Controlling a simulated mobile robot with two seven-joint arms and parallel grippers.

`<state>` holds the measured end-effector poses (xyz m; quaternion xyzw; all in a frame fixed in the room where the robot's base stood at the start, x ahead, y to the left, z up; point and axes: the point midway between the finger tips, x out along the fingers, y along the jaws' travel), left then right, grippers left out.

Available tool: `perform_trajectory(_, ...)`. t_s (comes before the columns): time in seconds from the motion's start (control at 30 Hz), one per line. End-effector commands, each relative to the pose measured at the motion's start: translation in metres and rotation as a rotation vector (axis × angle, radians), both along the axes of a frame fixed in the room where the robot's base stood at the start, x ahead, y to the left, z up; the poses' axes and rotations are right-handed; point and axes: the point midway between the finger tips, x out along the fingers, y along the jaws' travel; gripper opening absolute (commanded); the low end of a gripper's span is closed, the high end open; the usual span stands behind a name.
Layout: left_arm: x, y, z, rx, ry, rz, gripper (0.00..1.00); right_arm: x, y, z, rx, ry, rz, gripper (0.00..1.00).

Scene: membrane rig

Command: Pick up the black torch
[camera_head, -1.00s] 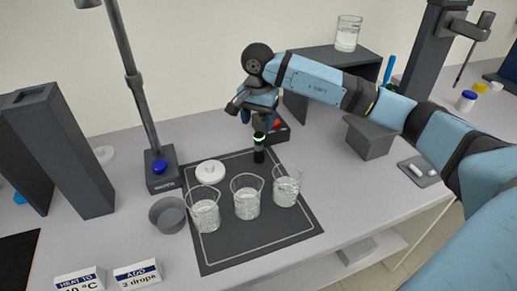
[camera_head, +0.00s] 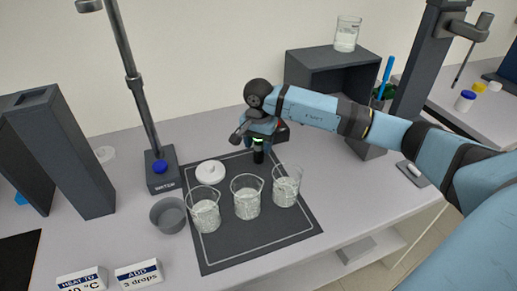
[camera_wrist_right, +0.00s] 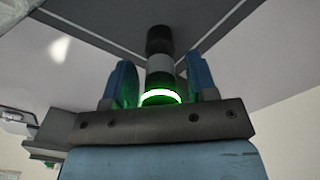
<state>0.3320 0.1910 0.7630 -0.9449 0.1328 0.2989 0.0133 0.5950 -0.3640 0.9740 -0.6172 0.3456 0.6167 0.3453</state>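The black torch (camera_head: 258,156) stands upright on the dark mat (camera_head: 215,255) near its back edge, with a glowing green ring near its top. My right gripper (camera_head: 262,139) is low over the torch, its fingers at the torch's upper part. In the right wrist view the torch (camera_wrist_right: 159,62) is between the two blue fingers of the gripper (camera_wrist_right: 160,82), with a gap on each side, so the gripper is open around it. The gripper hides the torch's top in the head view. My left gripper is not in view.
Three glass beakers (camera_head: 247,204) stand on the mat in front of the torch, beside a white round lid (camera_head: 210,173). A grey bowl (camera_head: 168,215) and a stand (camera_head: 163,182) are left. A dark open shelf (camera_head: 328,61) bearing a beaker (camera_head: 347,34) stands behind.

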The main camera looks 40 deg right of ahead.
Motion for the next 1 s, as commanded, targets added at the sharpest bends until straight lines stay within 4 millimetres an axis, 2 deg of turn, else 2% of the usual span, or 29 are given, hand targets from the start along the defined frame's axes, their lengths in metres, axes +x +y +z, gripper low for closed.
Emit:
perform_trajectory(0.03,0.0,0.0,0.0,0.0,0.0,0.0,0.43,0.0,0.0,0.0,0.0,0.0,0.0,0.4)
perform_trajectory(0.2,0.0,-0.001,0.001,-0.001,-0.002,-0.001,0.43,0.0,0.0,0.0,0.0,0.0,0.0,0.04)
perform_trajectory(0.47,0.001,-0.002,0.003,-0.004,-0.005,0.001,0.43,0.0,0.0,0.001,0.001,-0.001,0.0,0.04)
perform_trajectory(0.67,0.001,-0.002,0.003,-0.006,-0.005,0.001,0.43,0.001,0.0,0.013,0.0,-0.002,-0.001,0.04)
perform_trajectory(0.87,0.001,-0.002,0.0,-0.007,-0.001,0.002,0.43,0.001,0.0,0.051,0.001,-0.005,0.001,0.04)
perform_trajectory(1.0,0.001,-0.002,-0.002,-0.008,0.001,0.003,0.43,0.001,0.0,0.092,-0.001,-0.006,0.0,0.04)
